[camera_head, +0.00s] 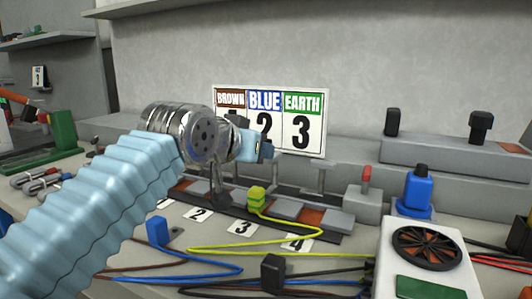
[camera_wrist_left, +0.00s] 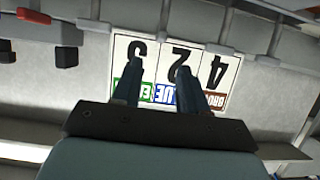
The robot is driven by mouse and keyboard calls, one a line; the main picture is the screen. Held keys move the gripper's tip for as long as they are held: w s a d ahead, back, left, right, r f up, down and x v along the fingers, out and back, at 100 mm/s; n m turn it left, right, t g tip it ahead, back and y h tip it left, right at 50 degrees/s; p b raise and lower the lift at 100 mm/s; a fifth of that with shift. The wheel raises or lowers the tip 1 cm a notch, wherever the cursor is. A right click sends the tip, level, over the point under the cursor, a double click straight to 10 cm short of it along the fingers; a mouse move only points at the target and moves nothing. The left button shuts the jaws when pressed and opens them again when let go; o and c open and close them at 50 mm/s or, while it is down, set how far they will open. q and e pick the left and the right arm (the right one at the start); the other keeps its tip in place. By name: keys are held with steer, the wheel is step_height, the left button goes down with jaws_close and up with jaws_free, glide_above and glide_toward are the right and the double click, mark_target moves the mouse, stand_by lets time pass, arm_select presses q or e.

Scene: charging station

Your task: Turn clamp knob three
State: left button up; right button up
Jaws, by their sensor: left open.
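A clamp row (camera_head: 287,209) runs along the bench, with grey and copper-coloured blocks and number cards in front. The card marked 3 (camera_head: 242,229) lies before it. A grey T-shaped clamp handle (camera_head: 320,166) stands upright right of my left gripper; I cannot tell which number it belongs to. Other handles are partly hidden behind my wrist. My left gripper (camera_head: 264,149) is above the row, in front of the sign. In the left wrist view its two fingers (camera_wrist_left: 158,67) are apart with nothing between them. My right gripper is not in view.
A sign (camera_head: 304,132) reading BROWN, BLUE and EARTH stands behind the row; it appears upside down in the left wrist view (camera_wrist_left: 225,72). Blue plugs, cables and a white fan unit (camera_head: 450,250) crowd the bench front.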

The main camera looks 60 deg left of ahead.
arm_select(q)
steer(key=shift+v, duration=1.85)
